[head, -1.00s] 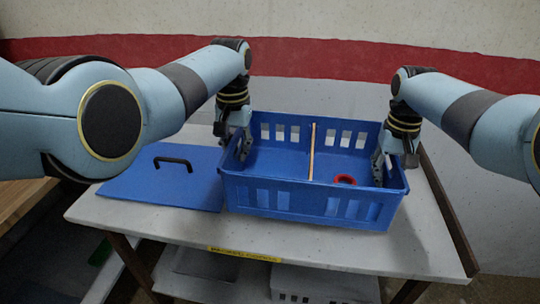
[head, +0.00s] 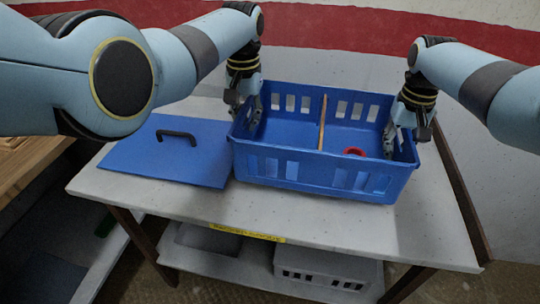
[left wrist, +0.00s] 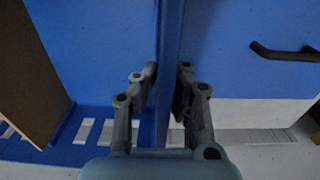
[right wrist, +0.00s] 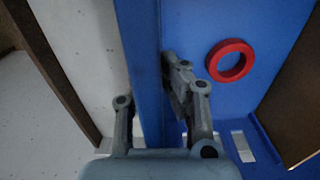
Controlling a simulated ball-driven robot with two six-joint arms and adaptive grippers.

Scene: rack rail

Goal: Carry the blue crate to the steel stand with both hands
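The blue crate (head: 322,172) sits on the pale table, apparently level. It holds a thin wooden divider (head: 322,122) and a red ring (head: 354,152). My left gripper (head: 248,113) is at the crate's left wall, with one finger on each side; the left wrist view shows the fingers against that wall (left wrist: 170,60). My right gripper (head: 403,142) straddles the right wall (right wrist: 140,50) the same way; its outer fingertip is partly hidden by the rim. Both look shut on the walls. I cannot make out a steel stand.
A blue lid (head: 165,165) with a black handle (head: 176,135) lies on the table (head: 300,213) left of the crate. A dark rail (head: 462,195) runs along the table's right edge. A white crate (head: 325,270) stands on the lower shelf. A wooden surface (head: 25,165) is at far left.

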